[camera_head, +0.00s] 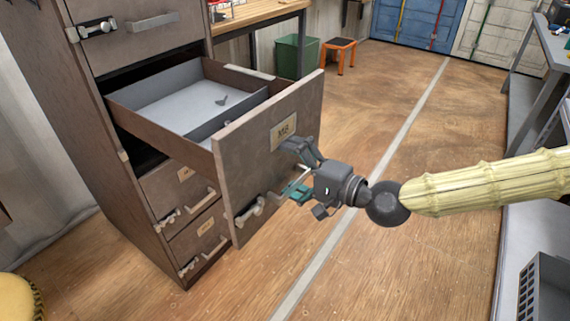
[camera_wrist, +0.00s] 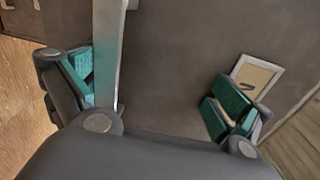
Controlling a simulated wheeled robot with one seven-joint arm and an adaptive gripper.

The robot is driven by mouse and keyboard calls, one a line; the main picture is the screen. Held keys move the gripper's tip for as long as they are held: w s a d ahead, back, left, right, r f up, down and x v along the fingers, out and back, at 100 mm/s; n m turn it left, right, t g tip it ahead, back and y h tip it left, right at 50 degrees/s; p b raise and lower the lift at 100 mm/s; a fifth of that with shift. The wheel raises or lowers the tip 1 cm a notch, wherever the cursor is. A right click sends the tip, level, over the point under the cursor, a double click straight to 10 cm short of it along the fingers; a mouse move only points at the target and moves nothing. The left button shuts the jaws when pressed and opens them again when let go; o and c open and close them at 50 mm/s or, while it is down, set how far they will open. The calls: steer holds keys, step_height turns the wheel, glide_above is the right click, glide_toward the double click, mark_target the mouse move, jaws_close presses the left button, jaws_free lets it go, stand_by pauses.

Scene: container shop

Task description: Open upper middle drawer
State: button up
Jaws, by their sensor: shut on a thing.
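The upper middle drawer (camera_head: 240,158) of the brown cabinet is pulled far out, showing its grey inside with a divider and a small dark item (camera_head: 222,100) in it. Its front has a label plate (camera_head: 284,131), which also shows in the wrist view (camera_wrist: 257,75). My gripper (camera_head: 298,172) is at the right part of this front, shut on the drawer handle. In the wrist view the pale handle bar (camera_wrist: 108,50) runs beside the left teal finger pad, and the right finger is near the label. The exact contact is partly hidden.
Closed drawers with handles and latches (camera_head: 165,218) are below, and another closed drawer (camera_head: 135,40) is above. A green bin (camera_head: 296,56) and an orange stool (camera_head: 338,48) stand behind. The wooden floor right of the drawer is open up to grey tables at the right edge.

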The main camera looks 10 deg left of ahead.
steer(key=shift+s+d+r, duration=0.25)
steer(key=shift+d+r, duration=0.3)
steer(key=shift+r, duration=0.35)
steer(key=shift+v, duration=1.25)
steer(key=shift+c, duration=0.4)
steer(key=shift+s+d+f, duration=0.1)
steer(key=shift+d+f, duration=0.05)
steer(key=shift+f, duration=0.15)
steer(key=c, duration=0.9)
steer(key=shift+o, duration=0.2)
steer(key=shift+s+d+f, duration=0.15)
steer(key=shift+d+f, duration=0.2)
steer(key=shift+d, duration=0.3)
